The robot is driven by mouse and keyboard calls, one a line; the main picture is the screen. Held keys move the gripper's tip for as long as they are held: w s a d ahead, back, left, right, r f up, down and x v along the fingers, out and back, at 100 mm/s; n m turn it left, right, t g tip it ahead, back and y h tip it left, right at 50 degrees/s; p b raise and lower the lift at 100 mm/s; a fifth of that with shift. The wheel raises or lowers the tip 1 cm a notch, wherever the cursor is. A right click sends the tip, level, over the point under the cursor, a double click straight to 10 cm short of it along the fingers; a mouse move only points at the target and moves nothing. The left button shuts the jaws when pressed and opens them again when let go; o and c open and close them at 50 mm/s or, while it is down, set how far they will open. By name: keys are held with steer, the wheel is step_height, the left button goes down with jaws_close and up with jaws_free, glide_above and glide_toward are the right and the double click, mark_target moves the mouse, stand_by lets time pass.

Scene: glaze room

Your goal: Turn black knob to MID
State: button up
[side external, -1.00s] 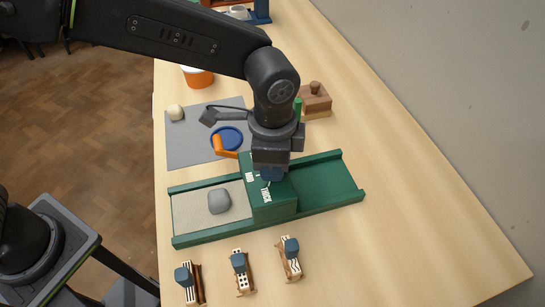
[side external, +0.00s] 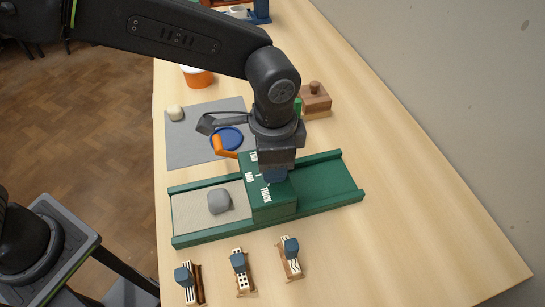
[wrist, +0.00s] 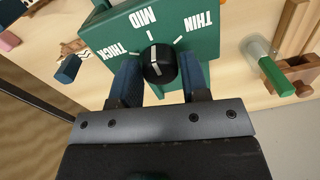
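The black knob (wrist: 160,65) sits on the face of a green box (wrist: 100,39) with the words THICK, MID and THIN and tick marks. Its white pointer line points about at the MID tick in the wrist view. My gripper (wrist: 161,70) has its blue fingers on both sides of the knob, seemingly touching it. In the side view my gripper (side external: 274,174) is over the green box (side external: 272,206) and hides the knob.
The box spans a green-railed track (side external: 335,180) with a grey lump (side external: 218,201) on its left part. Several patterned stamps (side external: 240,272) lie in front. A blue disc (side external: 231,138) on a grey mat (side external: 188,150) and a wooden block (side external: 316,99) are behind.

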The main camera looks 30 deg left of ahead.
steer(key=o, duration=0.3)
steer(key=r, duration=1.4)
steer(key=shift+s+d, duration=0.15)
steer(key=shift+s, duration=0.05)
